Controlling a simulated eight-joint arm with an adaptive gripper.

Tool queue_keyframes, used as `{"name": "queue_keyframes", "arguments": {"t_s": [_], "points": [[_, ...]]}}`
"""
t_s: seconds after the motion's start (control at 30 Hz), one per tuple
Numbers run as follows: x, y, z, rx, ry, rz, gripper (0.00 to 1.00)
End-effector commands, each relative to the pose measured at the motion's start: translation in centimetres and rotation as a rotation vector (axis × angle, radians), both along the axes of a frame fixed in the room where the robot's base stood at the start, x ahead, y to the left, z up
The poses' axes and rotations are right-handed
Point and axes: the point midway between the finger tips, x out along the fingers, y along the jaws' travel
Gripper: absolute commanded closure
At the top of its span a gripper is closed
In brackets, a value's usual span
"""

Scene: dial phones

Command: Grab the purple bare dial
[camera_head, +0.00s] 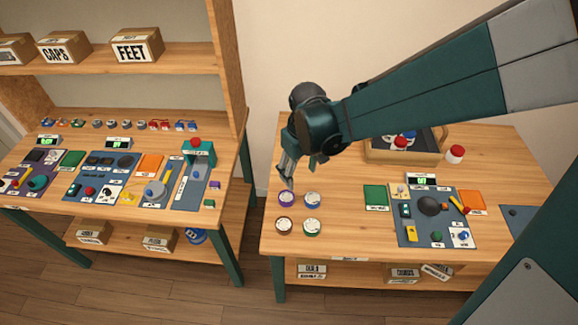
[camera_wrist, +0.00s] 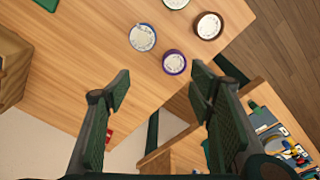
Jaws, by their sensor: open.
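The purple bare dial (camera_head: 285,198) has a pale face in a purple ring and lies flat at the near left of the right table. In the wrist view the purple dial (camera_wrist: 174,62) shows just beyond the fingertips, between them and nearer the right finger. My gripper (camera_head: 287,178) hangs above and just behind the dial, pointing down. In the wrist view my gripper (camera_wrist: 160,78) has its fingers wide apart with nothing between them. It appears apart from the dial.
A blue dial (camera_head: 313,200), a brown dial (camera_head: 284,226) and a green dial (camera_head: 312,228) lie close by. A blue-grey panel (camera_head: 415,238) with controls is to the right. A tray (camera_head: 375,156) stands behind. Bare tabletop lies left of the dials.

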Motion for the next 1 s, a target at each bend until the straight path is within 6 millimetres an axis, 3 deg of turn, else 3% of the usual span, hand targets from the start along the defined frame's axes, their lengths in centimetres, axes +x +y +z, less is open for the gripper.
{"name": "queue_keyframes", "arguments": {"t_s": [0.2,0.43,1.0], "points": [[0.4,2.7,-3.4,-0.021,0.044,0.063,0.46],[0.4,4.4,-5.8,-0.036,0.076,0.108,0.46],[0.3,4.8,-6.6,-0.041,0.085,0.119,0.46]]}}
